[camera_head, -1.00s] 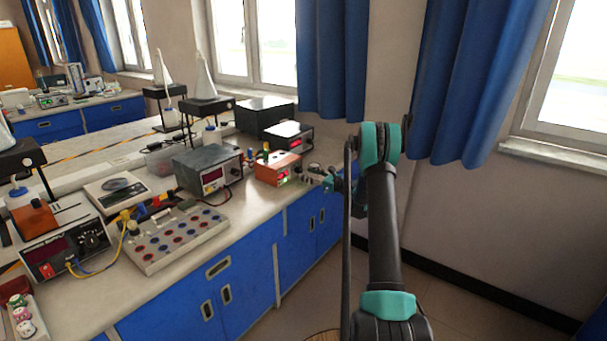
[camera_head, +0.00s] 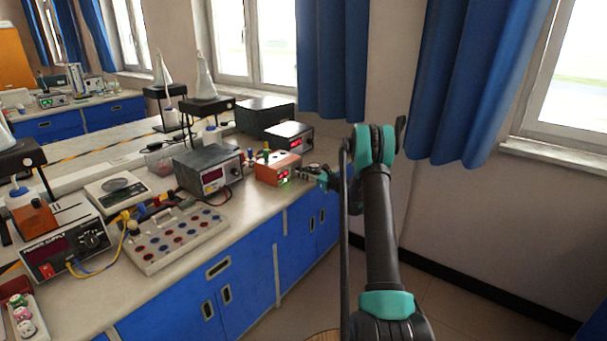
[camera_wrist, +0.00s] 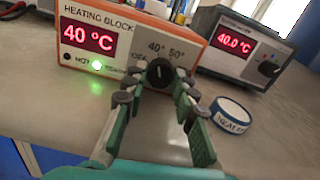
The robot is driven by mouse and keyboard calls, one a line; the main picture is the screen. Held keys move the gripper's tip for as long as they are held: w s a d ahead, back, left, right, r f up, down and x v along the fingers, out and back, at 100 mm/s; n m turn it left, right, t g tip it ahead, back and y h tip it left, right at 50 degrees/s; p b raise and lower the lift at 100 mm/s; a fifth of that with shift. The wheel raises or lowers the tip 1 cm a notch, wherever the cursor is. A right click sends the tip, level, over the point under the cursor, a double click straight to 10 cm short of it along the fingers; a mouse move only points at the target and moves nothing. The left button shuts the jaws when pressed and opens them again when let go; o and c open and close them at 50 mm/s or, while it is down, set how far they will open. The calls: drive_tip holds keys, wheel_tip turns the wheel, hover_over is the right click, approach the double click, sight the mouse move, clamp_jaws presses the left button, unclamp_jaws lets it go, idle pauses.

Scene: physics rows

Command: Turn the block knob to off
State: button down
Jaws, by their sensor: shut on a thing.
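The heating block (camera_wrist: 120,40) is an orange-cased box with a white front in the wrist view. Its red display reads 40 °C and a green light glows below it. The block's black knob (camera_wrist: 160,72) is on the right of its front, with 40° and 50° marked above it. My gripper (camera_wrist: 157,88) is at the front with its fingers on either side of the knob, shut on it. The fingertips partly hide the lettering left of the knob. In the head view the block (camera_head: 277,169) stands at the far end of the bench, with my gripper (camera_head: 312,171) at its right.
A grey thermometer unit (camera_wrist: 240,45) reading 40.0 °C stands right of the block. A round labelled lid or tape roll (camera_wrist: 230,115) lies on the bench to the right. A grey power supply (camera_head: 208,170) stands left of the block.

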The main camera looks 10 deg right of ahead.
drive_tip(key=shift+n, duration=0.3)
drive_tip(key=n, duration=0.9)
idle(0.3)
drive_tip(key=shift+n, duration=0.3)
drive_tip(key=c, duration=1.2)
unclamp_jaws()
